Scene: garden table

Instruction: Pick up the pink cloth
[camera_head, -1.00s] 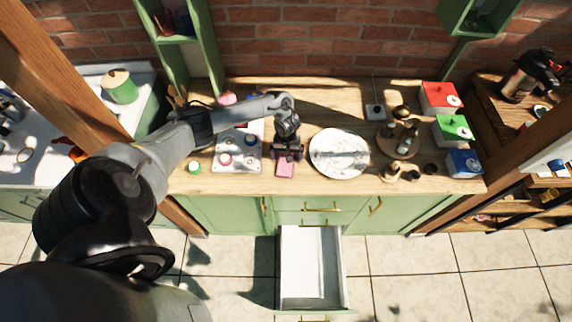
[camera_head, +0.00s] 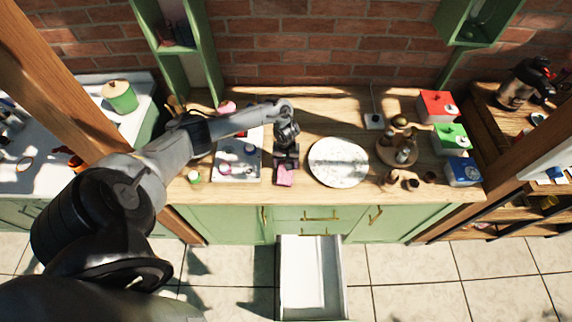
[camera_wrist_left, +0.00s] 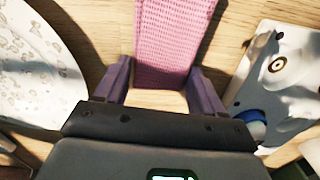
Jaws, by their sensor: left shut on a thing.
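The pink cloth (camera_head: 284,179) lies at the front middle of the wooden tabletop, between the white round plate and the white stove-like panel. It has a woven texture in the left wrist view (camera_wrist_left: 172,40) and runs out of the top of that picture. Whether the cloth is off the wood cannot be told. My right gripper is not in view.
The marbled plate (camera_head: 338,162) is right of the gripper and the white panel (camera_head: 239,160) with round knobs is left. A round wooden tray (camera_head: 384,150) with small bottles and red, green and blue boxes (camera_head: 437,107) stand farther right. An open drawer (camera_head: 311,275) juts out below.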

